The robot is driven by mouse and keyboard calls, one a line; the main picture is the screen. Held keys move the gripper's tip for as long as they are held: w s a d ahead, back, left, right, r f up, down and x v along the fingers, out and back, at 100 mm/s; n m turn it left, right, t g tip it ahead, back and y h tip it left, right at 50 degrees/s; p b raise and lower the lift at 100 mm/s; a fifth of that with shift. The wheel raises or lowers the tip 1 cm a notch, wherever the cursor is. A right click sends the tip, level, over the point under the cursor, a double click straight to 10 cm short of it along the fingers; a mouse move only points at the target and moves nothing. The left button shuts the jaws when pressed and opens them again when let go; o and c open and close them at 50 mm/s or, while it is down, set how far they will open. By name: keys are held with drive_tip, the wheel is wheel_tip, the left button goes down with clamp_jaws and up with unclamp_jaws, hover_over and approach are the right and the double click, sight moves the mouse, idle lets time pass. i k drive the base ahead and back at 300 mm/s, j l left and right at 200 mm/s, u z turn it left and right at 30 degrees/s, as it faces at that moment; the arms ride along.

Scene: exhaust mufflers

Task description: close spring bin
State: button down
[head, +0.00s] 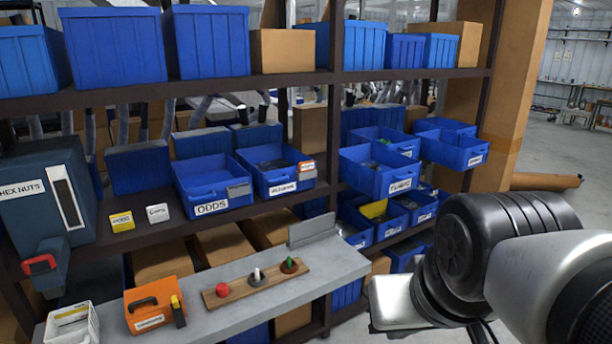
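No label that I can read says springs, so I cannot tell which bin is the spring bin. On the right shelf section, a blue bin (372,182) juts forward over the lower row, with small parts inside and a label too small to read. A second blue bin (455,150) to its right also juts out and shows a small white label. Smaller blue bins (357,237) stand below them, partly hidden. My dark and silver arm fills the lower right, in front of the shelf. My gripper's fingers do not show.
Left of the post, a blue bin labelled ODDS (212,208) and another blue bin (283,190) sit on the middle shelf. A grey ledge (235,318) below holds an orange box (152,318) and a wooden strip (238,293) with knobs. Open floor (560,230) lies at right.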

sight(456, 152)
drive_tip(key=i+l, duration=0.25)
drive_tip(key=i, duration=0.15)
drive_tip(key=i+l+z, duration=0.1)
drive_tip(key=i+l, duration=0.2)
drive_tip(key=i+l+z, duration=0.1)
drive_tip(key=i, duration=0.4)
drive_tip(key=i+l+z, duration=0.1)
drive_tip(key=i+l, duration=1.2)
drive_tip(key=i, duration=0.15)
